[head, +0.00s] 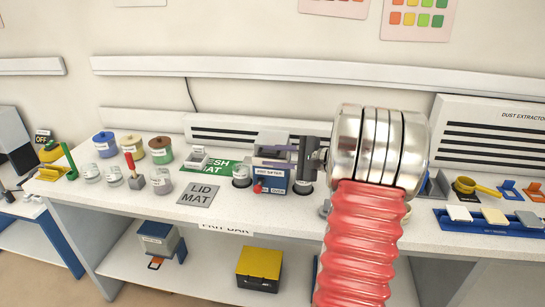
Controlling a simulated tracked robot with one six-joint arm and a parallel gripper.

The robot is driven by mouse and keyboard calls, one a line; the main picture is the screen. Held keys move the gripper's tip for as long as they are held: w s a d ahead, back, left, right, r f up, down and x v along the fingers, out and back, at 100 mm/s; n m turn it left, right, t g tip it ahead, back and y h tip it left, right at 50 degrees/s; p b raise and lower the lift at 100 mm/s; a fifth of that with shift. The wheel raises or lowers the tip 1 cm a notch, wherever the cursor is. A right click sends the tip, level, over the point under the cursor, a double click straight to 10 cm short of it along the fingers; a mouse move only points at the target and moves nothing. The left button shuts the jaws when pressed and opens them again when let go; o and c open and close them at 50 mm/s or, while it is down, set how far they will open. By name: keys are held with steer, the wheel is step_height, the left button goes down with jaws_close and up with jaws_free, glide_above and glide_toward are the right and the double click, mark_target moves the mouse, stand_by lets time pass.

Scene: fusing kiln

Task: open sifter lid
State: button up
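The blue box labelled as a sifter (273,180) stands on the white bench, with a white label and a red knob on its front. Its top is largely hidden by my gripper, so I cannot tell its lid apart. My gripper (261,156) points left over the sifter. Its two purple-grey fingers are apart with no object visible between them; whether they touch the sifter is unclear. The grey lid mat (199,194) lies left of the sifter and is bare. The green mesh mat (222,168) lies behind it, with a small grey-white item (197,158) at its left.
A jar (241,176) stands close left of the sifter; another is partly hidden at its right. Several lidded pots and jars (161,150) crowd the left. A blue tray (490,229) with tiles lies right. A yellow-topped box (260,264) sits on the lower shelf.

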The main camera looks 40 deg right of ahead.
jaws_close()
steer(key=shift+f, duration=0.1)
stand_by(0.4)
steer(key=shift+a, duration=0.1)
